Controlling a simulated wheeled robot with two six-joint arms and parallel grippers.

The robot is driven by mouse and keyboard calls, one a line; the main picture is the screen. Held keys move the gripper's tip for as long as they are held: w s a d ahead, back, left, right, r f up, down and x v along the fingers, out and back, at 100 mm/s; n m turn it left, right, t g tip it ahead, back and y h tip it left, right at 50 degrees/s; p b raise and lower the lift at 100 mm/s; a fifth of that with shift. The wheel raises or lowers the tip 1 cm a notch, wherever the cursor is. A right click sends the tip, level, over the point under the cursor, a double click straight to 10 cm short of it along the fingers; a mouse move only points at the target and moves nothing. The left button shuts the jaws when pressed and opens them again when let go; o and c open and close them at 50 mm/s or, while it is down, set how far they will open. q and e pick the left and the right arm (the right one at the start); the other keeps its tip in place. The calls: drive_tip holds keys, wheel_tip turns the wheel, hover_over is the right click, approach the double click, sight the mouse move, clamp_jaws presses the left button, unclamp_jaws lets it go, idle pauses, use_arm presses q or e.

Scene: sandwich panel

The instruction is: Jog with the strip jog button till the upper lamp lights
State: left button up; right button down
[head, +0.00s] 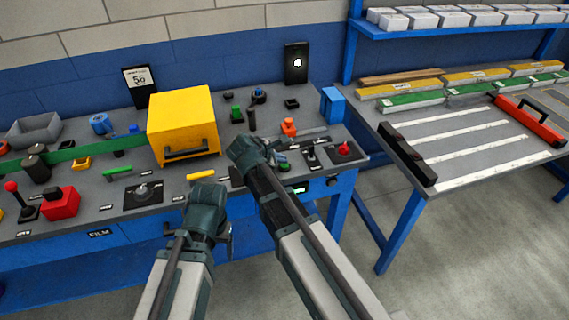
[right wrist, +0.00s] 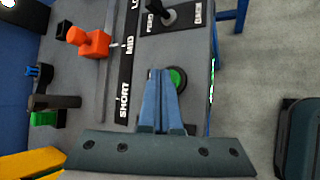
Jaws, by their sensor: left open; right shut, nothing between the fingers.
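A round green button (right wrist: 178,80), which looks like the strip jog button, sits in a dark ring on the panel. It also shows in the head view (head: 284,167), close to my right gripper (head: 262,158). In the right wrist view my right gripper (right wrist: 161,72) is shut and empty, its blue fingers over the button's left part. I cannot tell whether they touch it. A dark upright panel (head: 290,77) at the back shows one bright white light (head: 297,62); I cannot tell which lamp this is. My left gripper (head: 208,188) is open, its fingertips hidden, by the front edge.
A lever (right wrist: 168,14) marked FEED and BACK stands beside the button. A red mushroom button (head: 345,148) is further right. An orange slider block (right wrist: 90,42) sits by the SHORT, MID scale. A yellow box (head: 184,118) stands left of my right gripper.

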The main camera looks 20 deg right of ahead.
sight(281, 167)
drive_tip(key=shift+r, duration=0.3)
wheel_tip(281, 167, up, 5)
drive_tip(key=p, duration=0.5)
drive_tip(key=shift+r, duration=0.1)
idle(0.4)
drive_tip(key=s+a+f+m+g+y, duration=0.2)
drive_tip(key=s+a+m, duration=0.2)
drive_tip(key=s, duration=0.4)
drive_tip(key=s+a+f+m+g+y, duration=0.2)
drive_tip(key=s+a+m, duration=0.2)
drive_tip(key=s, duration=0.3)
drive_tip(key=s+a+f+m+g+y, duration=0.1)
drive_tip(key=s+a+m, duration=0.3)
drive_tip(key=s, duration=0.4)
drive_tip(key=shift+s+f+m+g+y, duration=0.3)
drive_tip(key=shift+f+m+g+y, duration=0.15)
drive_tip(key=shift+f, duration=0.35)
